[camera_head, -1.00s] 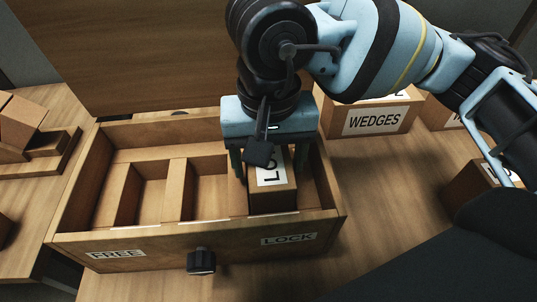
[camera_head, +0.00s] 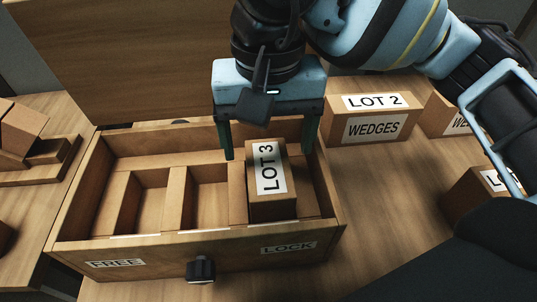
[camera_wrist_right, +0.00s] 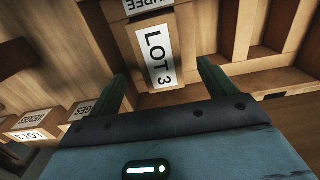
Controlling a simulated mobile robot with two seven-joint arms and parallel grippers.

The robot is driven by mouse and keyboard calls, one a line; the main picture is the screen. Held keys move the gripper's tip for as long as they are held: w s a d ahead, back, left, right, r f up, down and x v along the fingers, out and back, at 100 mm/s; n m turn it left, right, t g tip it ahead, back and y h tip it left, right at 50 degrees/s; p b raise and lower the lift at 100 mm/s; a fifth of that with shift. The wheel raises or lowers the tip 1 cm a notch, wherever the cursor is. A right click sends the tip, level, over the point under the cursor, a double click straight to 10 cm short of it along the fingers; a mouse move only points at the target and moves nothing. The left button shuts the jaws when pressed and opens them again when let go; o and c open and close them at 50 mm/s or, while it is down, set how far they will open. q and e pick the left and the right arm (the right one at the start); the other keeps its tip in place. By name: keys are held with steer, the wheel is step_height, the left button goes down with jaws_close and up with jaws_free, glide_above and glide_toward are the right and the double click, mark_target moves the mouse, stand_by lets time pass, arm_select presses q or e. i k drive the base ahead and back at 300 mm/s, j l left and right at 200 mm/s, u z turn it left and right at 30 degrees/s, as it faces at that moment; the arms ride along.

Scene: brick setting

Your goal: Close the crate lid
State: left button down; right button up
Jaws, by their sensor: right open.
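The wooden crate (camera_head: 150,249) stands open on the table. Its front carries FREE and LOCK labels and a dark knob (camera_head: 201,269) between them. The raised lid (camera_head: 150,60) stands behind the crate. A box labelled LOT 3 (camera_head: 272,207) sits in the right part of the crate; it also shows in the right wrist view (camera_wrist_right: 157,50). My right gripper (camera_head: 268,155) is open above the back of the LOT 3 box, its fingers apart and on either side of it. My left gripper is not in view.
A LOT 2 WEDGES box (camera_head: 368,119) stands right of the crate, with another box (camera_head: 437,113) beyond it. A further box (camera_head: 472,190) is near the right edge. Wooden blocks on a tray (camera_head: 55,171) are at the left. Two left compartments look empty.

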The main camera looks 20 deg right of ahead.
mark_target(120, 62)
steer(key=k, duration=1)
